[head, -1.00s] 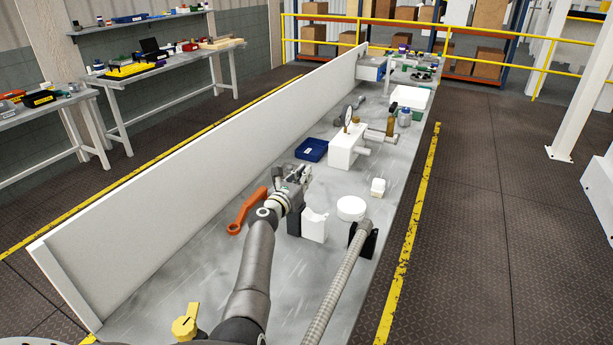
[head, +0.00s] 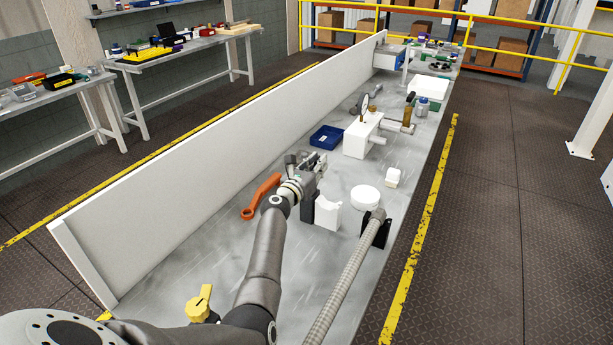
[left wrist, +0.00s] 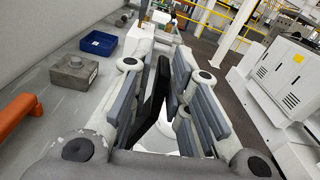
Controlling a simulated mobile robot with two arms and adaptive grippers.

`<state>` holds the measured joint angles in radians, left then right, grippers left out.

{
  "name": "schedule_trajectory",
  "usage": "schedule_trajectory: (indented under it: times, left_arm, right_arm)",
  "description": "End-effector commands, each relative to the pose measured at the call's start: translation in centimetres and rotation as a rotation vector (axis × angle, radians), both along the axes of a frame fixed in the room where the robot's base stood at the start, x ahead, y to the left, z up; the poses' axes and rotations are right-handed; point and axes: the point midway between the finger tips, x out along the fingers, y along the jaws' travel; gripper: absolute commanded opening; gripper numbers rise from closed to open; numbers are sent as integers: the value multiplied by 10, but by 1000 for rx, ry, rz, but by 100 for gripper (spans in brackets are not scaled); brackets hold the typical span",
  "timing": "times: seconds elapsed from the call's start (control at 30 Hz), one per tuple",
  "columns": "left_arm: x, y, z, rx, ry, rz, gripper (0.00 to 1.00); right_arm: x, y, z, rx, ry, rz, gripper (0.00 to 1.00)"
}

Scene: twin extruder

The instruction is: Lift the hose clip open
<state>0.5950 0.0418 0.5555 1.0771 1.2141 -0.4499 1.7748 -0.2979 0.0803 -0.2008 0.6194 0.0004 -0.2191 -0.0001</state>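A grey ribbed hose (head: 350,275) runs up the table's right side to a black bracket (head: 378,222). I cannot tell for sure which part is the hose clip. My left gripper (head: 313,168) is above the table, close to a white notched block (head: 327,212) and a dark upright piece (head: 307,208). In the left wrist view the fingers (left wrist: 157,75) are apart. A black flat piece (left wrist: 152,88) shows between them, with a white surface below; contact cannot be told. My right gripper is not in view.
An orange handle (head: 262,195) lies left of the gripper. A blue tray (head: 326,137), a white valve block (head: 361,137) and a white round lid (head: 364,198) stand around it. A long white panel (head: 220,150) walls the table's left side.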

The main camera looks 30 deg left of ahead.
Motion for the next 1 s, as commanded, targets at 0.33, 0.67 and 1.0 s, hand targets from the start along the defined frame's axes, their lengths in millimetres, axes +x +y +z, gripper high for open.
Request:
schedule_trajectory:
  times: [0.33,0.67,1.0]
  left_arm:
    - [-43,-2,-1,2,2,1,17]
    - [-91,-5,-2,1,3,2,17]
    - [-113,-6,-2,0,3,2,17]
  right_arm:
    - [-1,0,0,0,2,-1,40]
    - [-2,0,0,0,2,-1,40]
    - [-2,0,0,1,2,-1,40]
